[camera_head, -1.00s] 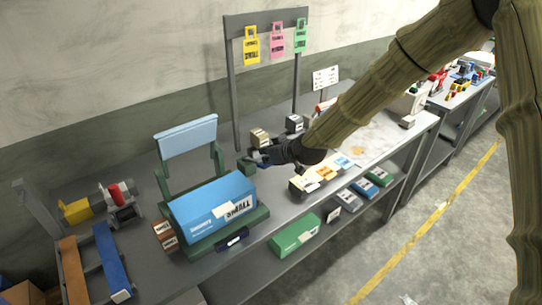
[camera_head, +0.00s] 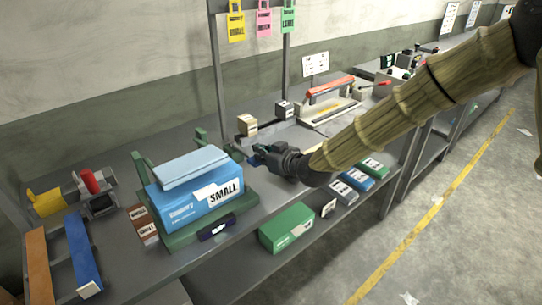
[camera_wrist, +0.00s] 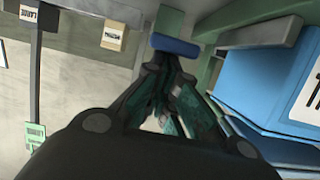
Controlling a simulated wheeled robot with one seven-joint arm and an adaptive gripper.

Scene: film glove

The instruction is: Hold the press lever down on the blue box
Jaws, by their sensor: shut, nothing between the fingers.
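The blue box marked SMALL (camera_head: 192,207) sits on the green press base (camera_head: 232,208). The green press lever (camera_head: 234,151) is at the press's right side, low beside the plate. In the wrist view a blue handle bar (camera_wrist: 175,45) on a green arm is just beyond my fingertips. The blue box fills the right of that view (camera_wrist: 265,85). My gripper (camera_head: 254,156) is shut and empty, close against the lever's end; exact contact is hard to tell. Its fingers also show in the wrist view (camera_wrist: 168,68).
Small tan (camera_head: 246,124) and grey (camera_head: 284,109) boxes stand behind my gripper. A red-barred device (camera_head: 331,90) is at the back right. A yellow and grey tool (camera_head: 48,202) and brown boxes (camera_head: 143,224) are left of the press. A rack (camera_head: 218,80) rises behind.

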